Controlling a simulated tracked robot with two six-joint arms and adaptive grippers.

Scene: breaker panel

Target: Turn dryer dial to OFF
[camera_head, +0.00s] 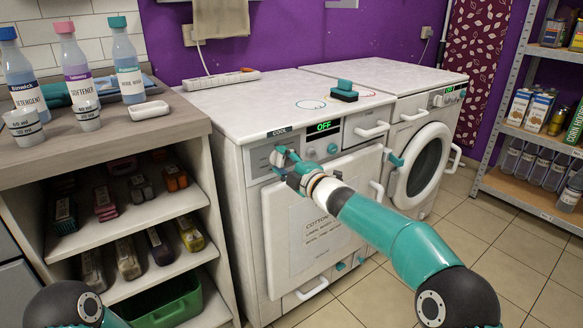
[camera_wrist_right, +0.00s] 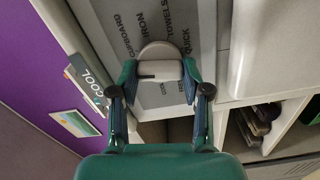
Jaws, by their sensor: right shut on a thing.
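The dryer (camera_head: 227,160) is the white machine on the left, with a green display (camera_head: 323,127) reading "OFF". My right gripper (camera_head: 285,162) is at the left part of its control panel. In the right wrist view the gripper (camera_wrist_right: 158,84) is shut on the round grey-white dial (camera_wrist_right: 159,52), one finger on each side. A pale bar with a dark slot crosses the dial. Printed words beside it include "CUPBOARD", "IRON", "TOWELS" and "QUICK". The dial is mostly hidden by the fingers in the head view. My left gripper is not in view.
A "COOL" label (camera_head: 279,131) sits on the dryer's top edge, near the gripper. A teal and black block (camera_head: 344,91) lies on top. A second machine (camera_head: 425,150) with a round door stands right. A shelf unit (camera_head: 150,130) with bottles stands left.

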